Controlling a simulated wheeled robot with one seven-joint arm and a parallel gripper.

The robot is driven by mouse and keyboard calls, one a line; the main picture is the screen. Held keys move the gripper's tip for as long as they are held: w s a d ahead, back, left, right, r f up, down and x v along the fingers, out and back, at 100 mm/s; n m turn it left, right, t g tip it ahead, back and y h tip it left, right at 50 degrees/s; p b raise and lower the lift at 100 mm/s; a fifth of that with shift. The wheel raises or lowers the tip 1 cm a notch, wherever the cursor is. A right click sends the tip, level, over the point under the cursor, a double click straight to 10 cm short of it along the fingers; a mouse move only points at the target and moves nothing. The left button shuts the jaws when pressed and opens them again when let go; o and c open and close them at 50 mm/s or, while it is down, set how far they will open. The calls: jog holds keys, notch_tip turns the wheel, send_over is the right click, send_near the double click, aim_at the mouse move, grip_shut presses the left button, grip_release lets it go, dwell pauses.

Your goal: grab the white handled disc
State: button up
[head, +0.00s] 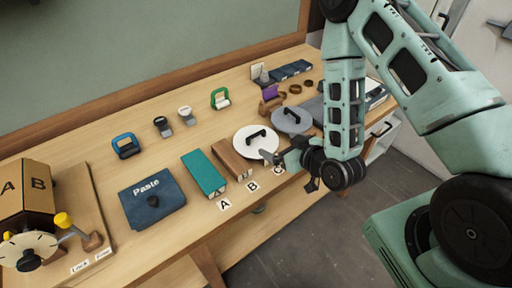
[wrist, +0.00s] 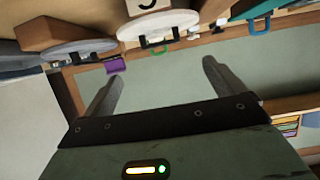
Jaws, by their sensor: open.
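The white disc (head: 243,148) lies flat near the front edge of the wooden bench, with a black bar handle (head: 256,134) on top. In the wrist view the white disc (wrist: 185,19) shows at the top centre, with its dark handle (wrist: 160,41). My gripper (head: 267,156) is at the disc's right front side in the head view. In the wrist view my gripper (wrist: 164,72) has its two fingers spread wide with nothing between them. The disc's handle appears beyond the fingertips, not between them. Whether a finger touches the disc is unclear.
A grey handled disc (head: 291,120) lies to the right of the white one. A brown block (head: 231,159) and a teal block (head: 204,173) stand to its left, with a blue Paste pouch (head: 152,199) beyond. A green-handled item (head: 220,99) is farther back. Bare bench lies behind the disc.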

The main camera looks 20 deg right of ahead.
aim_at(257, 135)
jog(key=shift+b+x, duration=2.6)
jog(key=shift+b, duration=1.1)
jog(key=shift+w+a+f, duration=0.1)
jog(key=shift+w, duration=0.15)
jog(key=shift+w+a+f+p, duration=0.1)
jog(key=shift+w+a+p, duration=0.1)
jog(key=shift+w+p, duration=0.3)
jog(key=shift+f+p+x, duration=0.1)
jog(key=shift+p+x, duration=0.55)
jog(key=shift+x, duration=0.85)
jog(key=shift+f+p+x, duration=0.15)
jog(key=shift+p+x, duration=0.45)
jog(key=shift+x, duration=0.95)
jog(key=shift+s+r, duration=0.1)
jog(key=c, duration=1.2)
